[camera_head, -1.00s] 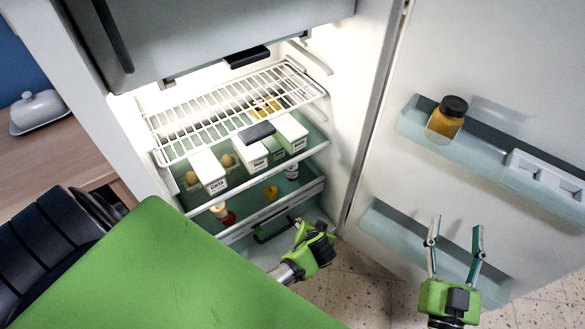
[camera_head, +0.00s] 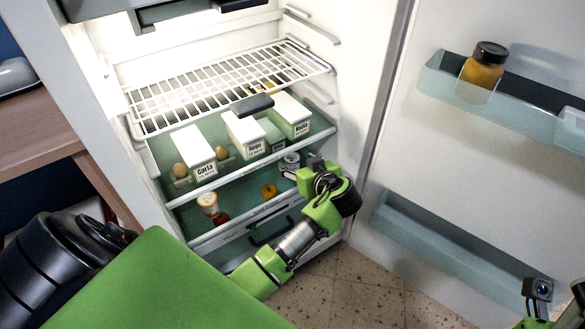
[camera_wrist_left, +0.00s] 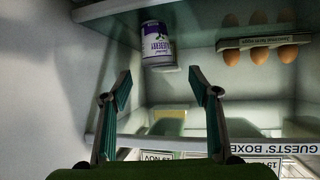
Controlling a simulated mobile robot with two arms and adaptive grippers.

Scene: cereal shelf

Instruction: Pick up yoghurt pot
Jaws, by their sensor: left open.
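The yoghurt pot (camera_wrist_left: 157,46), white with a purple blueberry label, shows in the left wrist view ahead of my left gripper (camera_wrist_left: 160,82). The fingers are spread on either side of its line, with a gap between them and the pot, and nothing is between them. In the head view the pot (camera_head: 289,162) stands on the lower fridge shelf at the right. My left gripper (camera_head: 318,168) is just right of it, and its fingers are mostly hidden there.
White named boxes (camera_head: 246,134) and eggs stand on the shelf above. An orange-and-white cup (camera_head: 209,204) and a yellow item (camera_head: 269,191) are on the lower shelf. The wire rack (camera_head: 220,85) is above. The open door with a jar (camera_head: 484,65) is at the right.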

